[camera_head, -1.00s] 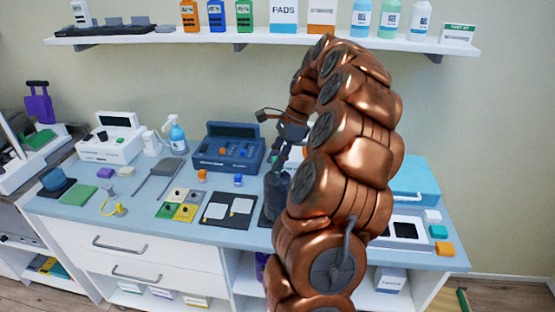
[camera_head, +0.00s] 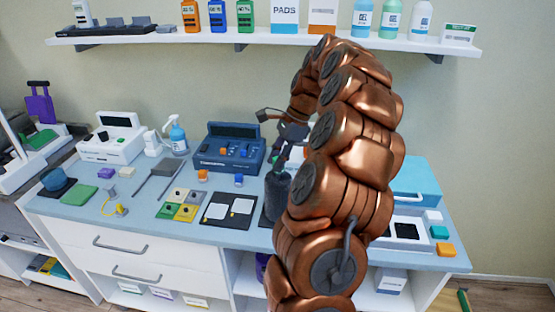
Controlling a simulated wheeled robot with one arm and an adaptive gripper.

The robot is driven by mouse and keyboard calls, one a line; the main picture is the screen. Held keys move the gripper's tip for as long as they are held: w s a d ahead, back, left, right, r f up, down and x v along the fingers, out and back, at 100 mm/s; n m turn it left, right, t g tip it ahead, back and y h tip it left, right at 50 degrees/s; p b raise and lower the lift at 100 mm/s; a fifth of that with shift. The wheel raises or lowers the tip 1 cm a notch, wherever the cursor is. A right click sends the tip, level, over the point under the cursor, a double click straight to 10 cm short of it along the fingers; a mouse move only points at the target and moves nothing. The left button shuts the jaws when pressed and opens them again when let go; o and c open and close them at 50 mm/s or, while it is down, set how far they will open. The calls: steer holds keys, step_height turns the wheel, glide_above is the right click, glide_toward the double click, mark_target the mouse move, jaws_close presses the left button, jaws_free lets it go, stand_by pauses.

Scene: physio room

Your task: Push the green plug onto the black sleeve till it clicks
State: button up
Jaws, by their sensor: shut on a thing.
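My gripper (camera_head: 281,158) points down above the worktop, in front of the right end of the dark blue device. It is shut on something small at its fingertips. A tiny patch of green there fits the green plug, but it is mostly hidden by the fingers. A dark grey upright cylinder (camera_head: 275,198) stands just below the gripper, partly covered by my arm. I cannot tell whether the black sleeve is on it or on the device, nor whether plug and sleeve touch.
The dark blue device (camera_head: 228,152) holds orange and blue pieces. An orange plug (camera_head: 203,176) and a blue plug (camera_head: 239,180) lie in front. A black tray with white pads (camera_head: 228,210) lies left of the cylinder. My arm hides much of the right worktop. A shelf (camera_head: 150,38) runs above.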

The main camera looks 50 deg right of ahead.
steer(key=shift+f+b, duration=0.75)
steer(key=shift+f, duration=0.6)
stand_by(2.8)
steer(key=shift+r, duration=0.15)
stand_by(1.3)
steer(key=o, duration=0.9)
steer(key=shift+o, duration=0.2)
steer(key=shift+r+p, duration=1.3)
steer(key=shift+r, duration=2.2)
